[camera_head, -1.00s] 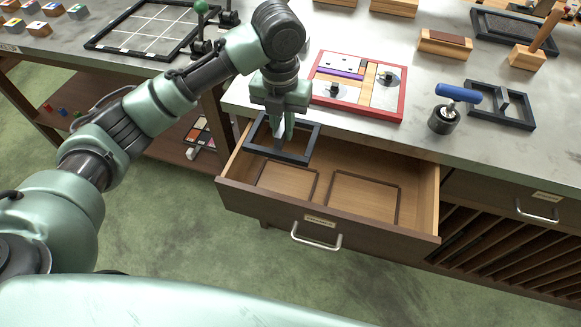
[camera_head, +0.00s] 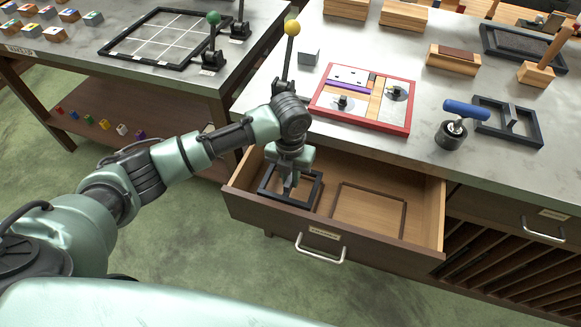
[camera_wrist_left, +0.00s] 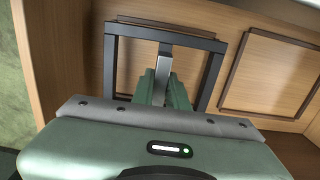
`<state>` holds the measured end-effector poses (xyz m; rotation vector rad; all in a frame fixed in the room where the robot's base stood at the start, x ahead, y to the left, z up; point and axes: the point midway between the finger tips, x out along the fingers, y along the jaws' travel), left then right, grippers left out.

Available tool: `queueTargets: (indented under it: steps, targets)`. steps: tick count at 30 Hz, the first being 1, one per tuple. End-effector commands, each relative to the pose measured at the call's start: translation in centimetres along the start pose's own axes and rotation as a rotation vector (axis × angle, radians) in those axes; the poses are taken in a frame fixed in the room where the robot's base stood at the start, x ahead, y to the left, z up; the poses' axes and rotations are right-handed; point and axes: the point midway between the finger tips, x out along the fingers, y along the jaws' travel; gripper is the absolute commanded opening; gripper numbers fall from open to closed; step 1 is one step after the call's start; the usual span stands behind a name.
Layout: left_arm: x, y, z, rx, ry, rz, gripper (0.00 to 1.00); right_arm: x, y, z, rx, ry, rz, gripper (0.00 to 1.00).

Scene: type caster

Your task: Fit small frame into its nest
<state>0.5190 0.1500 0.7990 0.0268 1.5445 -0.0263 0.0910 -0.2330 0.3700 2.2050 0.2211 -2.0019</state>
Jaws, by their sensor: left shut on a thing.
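The small dark frame (camera_head: 317,191) is over the left end of the open drawer (camera_head: 436,205), inside its walls, above or on the left nest. My left gripper (camera_head: 289,186) is shut on its middle bar. In the left wrist view the gripper (camera_wrist_left: 164,88) pinches that bar, and the frame (camera_wrist_left: 109,70) looks roughly in line with the nest's brown border (camera_wrist_left: 165,24), which shows past its far edge. I cannot tell whether the frame is seated or slightly above. The right nest (camera_head: 404,218) is empty. My right gripper is not in view.
A yellow-knobbed lever (camera_head: 290,45) rises near the counter's left end. The drawer's right part is clear.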

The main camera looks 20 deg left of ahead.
Motion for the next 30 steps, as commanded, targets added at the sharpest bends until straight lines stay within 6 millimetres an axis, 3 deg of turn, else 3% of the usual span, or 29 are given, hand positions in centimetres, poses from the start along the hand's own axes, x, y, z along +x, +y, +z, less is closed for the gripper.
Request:
queueTargets:
  steps: [5, 13, 25, 26, 27, 28, 30]
  targets:
    - [0.6, -0.1, 0.1, 0.001, -0.004, -0.003, 0.00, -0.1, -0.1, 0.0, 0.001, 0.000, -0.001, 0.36]
    - [3.9, -0.1, 0.0, 0.000, -0.003, -0.003, 0.00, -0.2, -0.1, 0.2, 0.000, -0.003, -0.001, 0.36]
    - [4.4, -0.1, 0.1, 0.001, -0.005, -0.003, 0.00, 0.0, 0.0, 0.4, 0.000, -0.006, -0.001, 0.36]
    - [4.6, 0.0, -0.1, 0.001, -0.001, -0.001, 0.20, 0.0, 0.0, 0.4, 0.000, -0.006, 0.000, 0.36]
    - [4.6, 0.0, -0.1, 0.001, -0.001, -0.001, 0.31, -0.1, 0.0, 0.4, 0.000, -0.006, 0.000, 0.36]
    - [4.6, 0.0, -0.1, 0.001, 0.000, -0.001, 0.36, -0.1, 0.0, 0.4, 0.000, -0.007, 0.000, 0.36]
    - [4.6, 0.0, -0.1, 0.001, 0.000, -0.001, 0.36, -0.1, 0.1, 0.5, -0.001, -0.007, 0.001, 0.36]
